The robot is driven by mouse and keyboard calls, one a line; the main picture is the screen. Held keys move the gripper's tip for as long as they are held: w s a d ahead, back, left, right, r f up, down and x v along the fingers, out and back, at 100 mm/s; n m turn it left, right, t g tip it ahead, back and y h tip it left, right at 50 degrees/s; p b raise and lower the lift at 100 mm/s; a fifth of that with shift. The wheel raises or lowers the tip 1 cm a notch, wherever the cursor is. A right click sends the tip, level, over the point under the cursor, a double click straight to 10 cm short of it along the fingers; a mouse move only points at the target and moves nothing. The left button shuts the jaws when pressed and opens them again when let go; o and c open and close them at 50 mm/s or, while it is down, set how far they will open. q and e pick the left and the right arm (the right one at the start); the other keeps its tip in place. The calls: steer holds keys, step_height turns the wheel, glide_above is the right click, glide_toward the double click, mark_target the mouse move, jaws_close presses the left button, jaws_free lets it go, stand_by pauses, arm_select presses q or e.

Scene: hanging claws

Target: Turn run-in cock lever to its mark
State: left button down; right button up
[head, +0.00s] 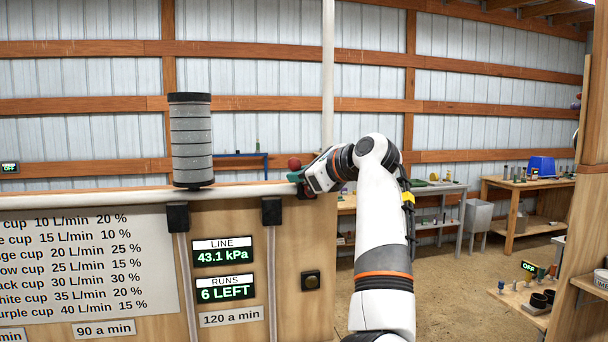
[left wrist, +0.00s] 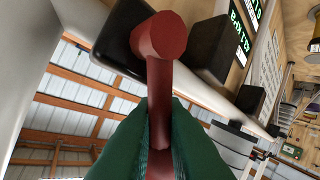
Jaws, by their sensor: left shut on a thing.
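The run-in cock lever is a dark red bar with a round knob (head: 294,163) at the right end of the panel's top edge. In the left wrist view the lever (left wrist: 160,75) runs up between the green fingers, its knob end toward the dark block. My left gripper (head: 300,183) is shut on the lever; its fingers (left wrist: 160,140) press on both sides of the bar. The fingers hide part of the lever, and I cannot make out its mark. My right gripper is in neither view.
The wooden panel carries a LINE display (head: 222,251) reading 43.1 kPa and a RUNS display (head: 224,287) reading 6 LEFT. A grey ringed cylinder (head: 191,140) stands on the top edge. A white vertical pipe (head: 328,70) rises behind my gripper. Workbenches (head: 515,190) stand farther right, beyond open floor.

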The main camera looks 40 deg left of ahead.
arm_select(q)
steer(key=shift+s+a+f+n+h, duration=0.1)
steer(key=shift+s+n+h, duration=0.05)
steer(key=shift+n+h, duration=0.25)
stand_by(0.3)
steer(key=c, duration=1.5)
jaws_free()
steer(key=shift+c, duration=0.2)
steer(key=b+v, duration=0.4)
steer(key=v, duration=0.8)
steer(key=shift+s, duration=0.15)
steer(key=shift+a, duration=0.1)
